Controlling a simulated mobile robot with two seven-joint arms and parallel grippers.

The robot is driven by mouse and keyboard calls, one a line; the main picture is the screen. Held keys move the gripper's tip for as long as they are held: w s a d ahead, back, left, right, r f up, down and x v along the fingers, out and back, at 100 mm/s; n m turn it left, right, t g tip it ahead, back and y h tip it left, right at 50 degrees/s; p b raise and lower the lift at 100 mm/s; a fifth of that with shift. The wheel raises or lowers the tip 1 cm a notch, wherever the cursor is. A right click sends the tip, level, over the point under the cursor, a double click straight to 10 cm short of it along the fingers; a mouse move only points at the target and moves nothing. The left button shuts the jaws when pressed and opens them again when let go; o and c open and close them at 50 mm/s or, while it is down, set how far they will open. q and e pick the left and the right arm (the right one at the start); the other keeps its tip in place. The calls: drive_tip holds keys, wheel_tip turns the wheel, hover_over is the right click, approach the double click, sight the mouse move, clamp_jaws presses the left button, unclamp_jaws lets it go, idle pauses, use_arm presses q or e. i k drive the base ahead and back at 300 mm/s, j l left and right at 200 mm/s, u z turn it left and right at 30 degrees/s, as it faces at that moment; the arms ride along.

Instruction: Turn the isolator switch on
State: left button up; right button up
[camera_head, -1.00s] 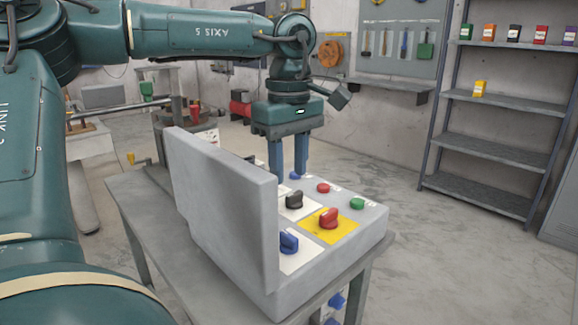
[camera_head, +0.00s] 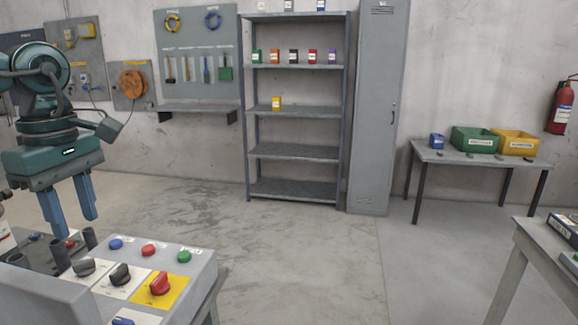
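A grey control box (camera_head: 205,262) stands at the lower left. A red rotary knob (camera_head: 161,284) sits on a yellow plate (camera_head: 180,288) on its top, looking like the isolator switch, though its label is too small to read. Blue (camera_head: 116,244), red (camera_head: 148,250) and green (camera_head: 184,257) buttons line the far side. My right gripper is out of view.
The box's upright lid (camera_head: 40,295) rises at the near left, hiding part of the panel. A shelf rack (camera_head: 295,152) and a locker (camera_head: 378,120) stand against the back wall. A table (camera_head: 480,160) with bins is at right. The middle floor is clear.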

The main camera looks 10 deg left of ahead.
sight(160, 287)
drive_tip(key=k, duration=0.9)
